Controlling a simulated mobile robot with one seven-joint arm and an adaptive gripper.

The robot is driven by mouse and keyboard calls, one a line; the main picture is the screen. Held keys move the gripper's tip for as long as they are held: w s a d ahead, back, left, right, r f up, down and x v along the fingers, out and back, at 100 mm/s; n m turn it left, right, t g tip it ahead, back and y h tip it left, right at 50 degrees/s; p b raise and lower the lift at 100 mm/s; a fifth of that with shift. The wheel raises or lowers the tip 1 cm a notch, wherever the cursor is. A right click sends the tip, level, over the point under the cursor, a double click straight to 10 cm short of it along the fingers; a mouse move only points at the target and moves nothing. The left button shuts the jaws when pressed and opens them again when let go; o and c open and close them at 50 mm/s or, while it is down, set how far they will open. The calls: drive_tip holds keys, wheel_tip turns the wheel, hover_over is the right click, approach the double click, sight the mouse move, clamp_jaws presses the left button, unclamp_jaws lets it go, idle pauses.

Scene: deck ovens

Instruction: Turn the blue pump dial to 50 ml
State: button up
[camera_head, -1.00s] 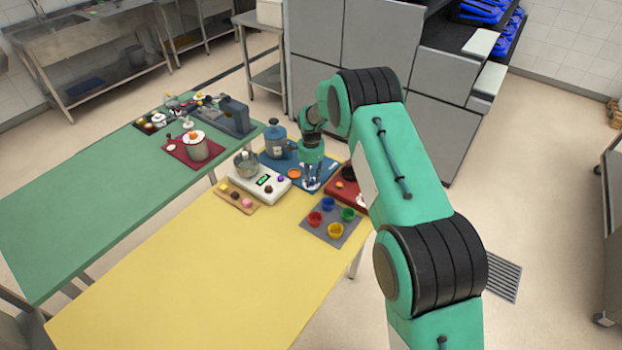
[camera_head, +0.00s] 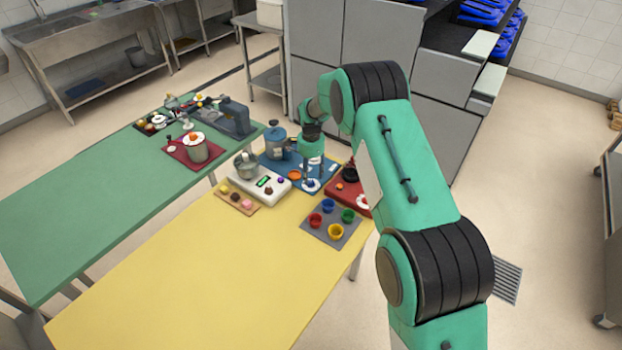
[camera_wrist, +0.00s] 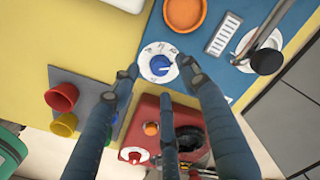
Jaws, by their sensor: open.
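The blue pump dial (camera_wrist: 159,66) sits on a round white scale disc on the blue mat in the wrist view. A pale pointer mark shows on the knob, but the scale figures are too small to read. In the head view the dial (camera_head: 311,184) is a small spot just below my gripper (camera_head: 312,173). In the wrist view my gripper (camera_wrist: 158,75) has its dark fingers spread, with tips to the left, right and below the dial. It is open and holds nothing. I cannot tell whether any fingertip touches the disc.
An orange dish (camera_wrist: 185,14) and a metal spout with a black end (camera_wrist: 266,61) lie near the dial. A red unit (camera_wrist: 150,110) is close below. A grey mat with coloured cups (camera_head: 332,229) and a white scale (camera_head: 262,181) stand nearby.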

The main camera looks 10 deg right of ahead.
sight(311, 181)
wheel_tip(311, 181, up, 8)
drive_tip(key=shift+r, duration=0.25)
drive_tip(key=shift+r, duration=0.1)
idle(0.4)
drive_tip(key=n+p, duration=0.3)
drive_tip(key=n, duration=0.1)
drive_tip(key=r+n+p, duration=0.1)
drive_tip(key=n+p, duration=0.7)
drive_tip(key=shift+r+n, duration=0.3)
drive_tip(key=shift+f, duration=0.15)
wheel_tip(311, 181, down, 14)
drive_tip(key=shift+r+p, duration=0.25)
drive_tip(key=shift+p, duration=0.2)
drive_tip(key=shift+c, duration=0.3)
